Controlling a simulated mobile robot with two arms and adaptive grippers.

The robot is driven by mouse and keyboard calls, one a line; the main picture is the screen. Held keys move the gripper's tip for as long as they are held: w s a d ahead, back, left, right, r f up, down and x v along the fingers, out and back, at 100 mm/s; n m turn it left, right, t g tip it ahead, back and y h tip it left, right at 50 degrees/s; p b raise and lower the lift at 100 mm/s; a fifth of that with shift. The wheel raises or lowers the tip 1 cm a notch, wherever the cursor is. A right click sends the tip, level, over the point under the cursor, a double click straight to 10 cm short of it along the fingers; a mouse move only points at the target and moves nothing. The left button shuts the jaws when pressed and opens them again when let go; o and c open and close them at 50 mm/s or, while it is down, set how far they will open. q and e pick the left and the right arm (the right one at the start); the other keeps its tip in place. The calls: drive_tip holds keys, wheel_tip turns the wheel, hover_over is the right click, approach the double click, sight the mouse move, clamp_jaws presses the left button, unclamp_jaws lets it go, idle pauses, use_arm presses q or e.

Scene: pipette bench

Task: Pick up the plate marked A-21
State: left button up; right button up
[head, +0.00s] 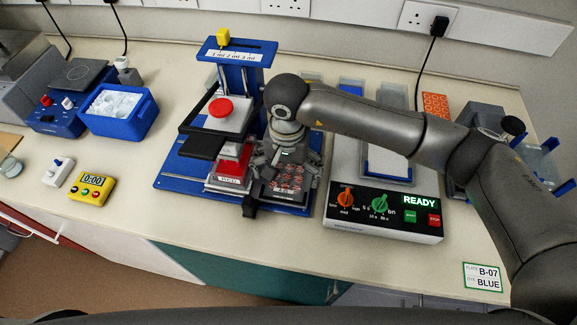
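My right gripper (283,165) reaches in from the right and points down over a dark plate with rows of pinkish wells (288,178). The plate is at the right part of the blue press stand's base (168,176). The gripper hides much of the plate, and I cannot tell whether its fingers touch it. No A-21 mark is readable on any plate. A card (484,277) at the bench's front right reads plate B-07, dye blue. My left gripper is not in view.
The press with its red button (220,107) stands just left of the gripper. A control box (383,211) showing READY is to the right. A blue bin (122,112), a yellow timer (91,188) and a white switch (59,171) are at left. The front bench strip is mostly clear.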

drive_tip(key=shift+f, duration=0.25)
drive_tip(key=c, duration=1.2)
drive_tip(key=shift+s, duration=0.1)
